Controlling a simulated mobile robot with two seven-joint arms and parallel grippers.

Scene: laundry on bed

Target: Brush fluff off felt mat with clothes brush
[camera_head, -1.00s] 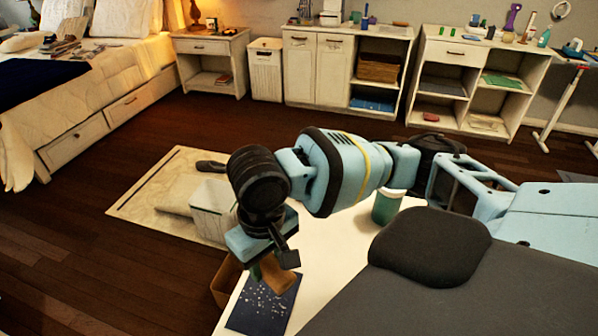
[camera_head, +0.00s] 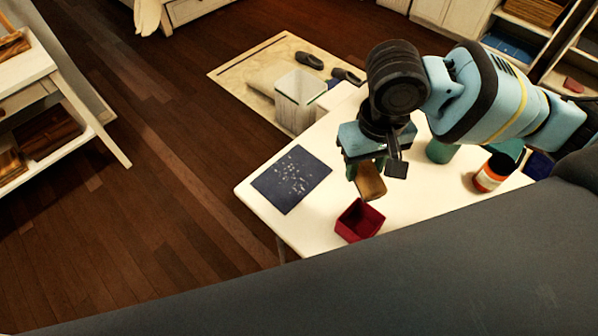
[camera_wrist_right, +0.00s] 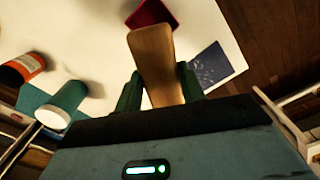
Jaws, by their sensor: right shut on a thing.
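The dark blue felt mat (camera_head: 275,192) lies flat on the white table, with pale fluff specks (camera_head: 294,178) scattered mostly over its middle and right part. My right gripper (camera_head: 366,166) is shut on the wooden clothes brush (camera_head: 370,183), right of the mat and apart from it, above the table. In the right wrist view the brush (camera_wrist_right: 153,60) stands out between the two green fingers (camera_wrist_right: 158,92), and the mat (camera_wrist_right: 210,68) lies to its right. The brush's bristles cannot be made out. My left gripper is not in view.
A red open box (camera_head: 359,221) stands on the white table (camera_head: 262,217) near its front edge. A green cup (camera_head: 441,150) and an orange-labelled jar (camera_head: 490,174) stand farther right. A white bin (camera_head: 298,98) and slippers (camera_head: 346,76) are on the floor behind.

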